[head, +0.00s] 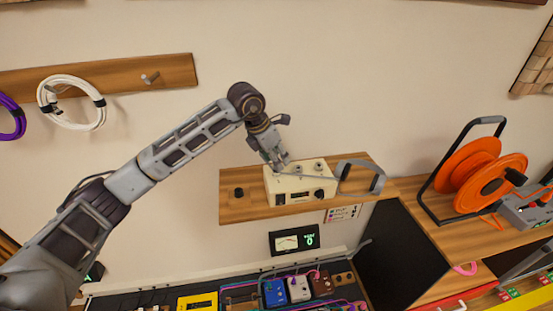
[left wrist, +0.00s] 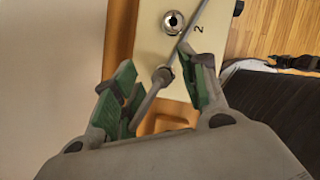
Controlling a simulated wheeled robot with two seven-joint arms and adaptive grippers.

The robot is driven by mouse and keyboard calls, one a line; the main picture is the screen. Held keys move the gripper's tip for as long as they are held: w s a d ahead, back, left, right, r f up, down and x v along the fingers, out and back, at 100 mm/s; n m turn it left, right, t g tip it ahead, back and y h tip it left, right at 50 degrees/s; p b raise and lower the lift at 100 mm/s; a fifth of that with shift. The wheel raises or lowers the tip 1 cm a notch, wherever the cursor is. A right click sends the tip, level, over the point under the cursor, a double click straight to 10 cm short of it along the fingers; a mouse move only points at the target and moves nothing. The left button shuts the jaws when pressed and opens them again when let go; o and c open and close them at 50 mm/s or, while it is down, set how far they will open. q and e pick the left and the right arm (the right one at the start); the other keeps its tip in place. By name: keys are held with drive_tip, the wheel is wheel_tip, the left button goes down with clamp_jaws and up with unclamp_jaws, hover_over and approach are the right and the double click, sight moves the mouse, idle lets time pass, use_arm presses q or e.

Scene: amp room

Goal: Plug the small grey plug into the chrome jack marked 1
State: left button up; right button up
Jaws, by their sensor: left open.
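A cream box (head: 300,183) with chrome jacks on its top stands on a wooden wall shelf. My left gripper (head: 280,160) is over its left part, fingers pointing down. In the left wrist view the left gripper (left wrist: 160,90) is open. A slim grey piece, seemingly the small grey plug (left wrist: 148,102), lies between the fingers, apparently not clamped. A thin grey lead (left wrist: 190,32) runs past it to the upper right. A chrome jack (left wrist: 173,22) marked 2 shows empty above. Jack 1 cannot be made out. My right gripper is not in view.
A grey loop (head: 377,181) lies right of the box on the shelf (head: 235,208). A black knob (head: 239,192) sits to its left. An orange cable reel (head: 470,165) stands farther right. Colored pedals (head: 299,289) are below.

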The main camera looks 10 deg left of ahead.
use_arm(q)
drive_tip(key=v, duration=1.1)
drive_tip(key=shift+s, duration=0.1)
idle(0.8)
